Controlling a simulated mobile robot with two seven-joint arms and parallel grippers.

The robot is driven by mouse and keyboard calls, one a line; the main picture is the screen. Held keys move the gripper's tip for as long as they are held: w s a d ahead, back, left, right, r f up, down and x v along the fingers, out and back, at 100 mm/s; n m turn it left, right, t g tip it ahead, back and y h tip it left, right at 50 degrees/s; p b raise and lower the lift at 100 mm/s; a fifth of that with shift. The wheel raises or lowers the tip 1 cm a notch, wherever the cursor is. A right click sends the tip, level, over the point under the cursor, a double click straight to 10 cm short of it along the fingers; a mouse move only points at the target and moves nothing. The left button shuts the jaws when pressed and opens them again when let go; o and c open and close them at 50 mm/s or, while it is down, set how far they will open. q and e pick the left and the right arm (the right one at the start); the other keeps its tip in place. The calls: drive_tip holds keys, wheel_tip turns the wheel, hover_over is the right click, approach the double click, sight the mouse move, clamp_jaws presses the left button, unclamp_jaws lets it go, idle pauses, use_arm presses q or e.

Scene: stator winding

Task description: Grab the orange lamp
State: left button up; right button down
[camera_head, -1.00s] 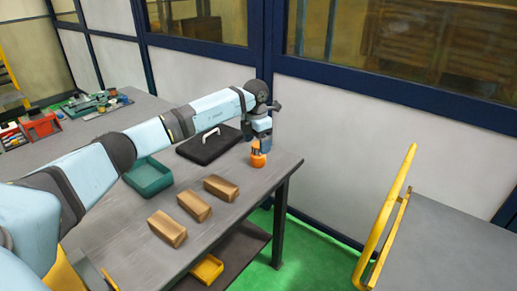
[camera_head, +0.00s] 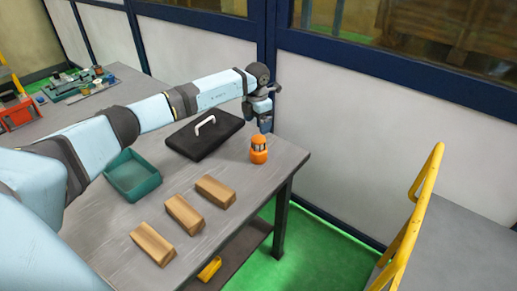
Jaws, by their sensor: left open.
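The orange lamp (camera_head: 259,150) stands upright near the right end of the grey table (camera_head: 110,235). My left arm reaches in from the left across the table. My left gripper (camera_head: 265,128) is just above and behind the lamp, pointing down, with its fingers open. The lamp is in plain view and the gripper does not hold it. The fingertips are small and partly hidden, so whether they touch the lamp's top is hard to tell. My right gripper is out of view.
A black case (camera_head: 204,135) with a white handle lies left of the lamp. A green bin (camera_head: 132,176) and three wooden blocks (camera_head: 185,214) are on the table. A yellow railing (camera_head: 412,225) stands at right. Windowed wall panels rise behind the table.

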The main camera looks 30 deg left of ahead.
sight(259, 138)
use_arm(q)
wheel_tip(259, 138, down, 3)
drive_tip(key=shift+w+f, duration=0.1)
drive_tip(key=shift+f, duration=0.35)
drive_tip(key=f, duration=0.2)
drive_tip(key=f+p, duration=0.1)
drive_tip(key=f, duration=0.1)
drive_tip(key=shift+w+d+f, duration=0.15)
drive_tip(key=shift+d, duration=0.05)
drive_tip(key=shift+f, duration=0.3)
drive_tip(key=c, duration=1.1)
drive_tip(key=shift+r, duration=0.1)
